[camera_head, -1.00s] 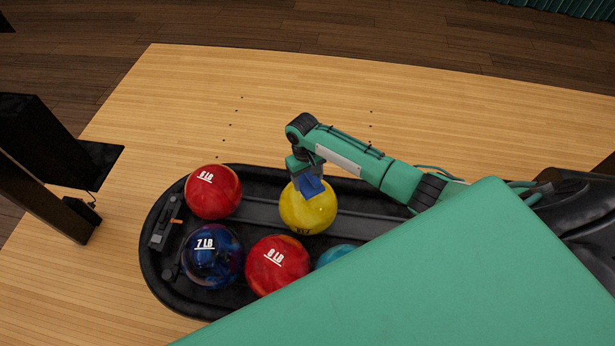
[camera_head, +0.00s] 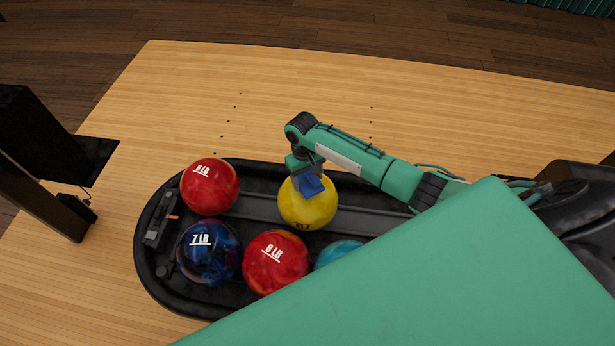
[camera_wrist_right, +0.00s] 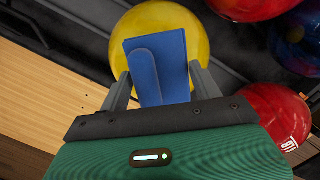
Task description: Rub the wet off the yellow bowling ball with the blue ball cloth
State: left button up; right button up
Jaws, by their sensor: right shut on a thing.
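The yellow bowling ball (camera_head: 312,212) sits in the black ball return tray (camera_head: 262,206), in the row away from me. The blue ball cloth (camera_head: 309,187) lies against the upper left part of the ball. My right gripper (camera_head: 302,175) is shut on the cloth from above. In the right wrist view the cloth (camera_wrist_right: 157,62) stands out flat between the fingers (camera_wrist_right: 157,88), in front of the yellow ball (camera_wrist_right: 182,22). Whether any wet is left on the ball I cannot tell. My left gripper is not in view.
A red ball (camera_head: 209,187) lies left of the yellow one. A dark blue ball (camera_head: 208,254), another red ball (camera_head: 276,264) and a partly hidden teal ball (camera_head: 336,252) lie in the nearer row. A dark stand (camera_head: 45,165) is at the left. Wooden floor beyond is clear.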

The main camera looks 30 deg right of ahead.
jog(key=shift+f+b, duration=0.45)
jog(key=shift+f, duration=0.75)
jog(key=shift+d, duration=0.15)
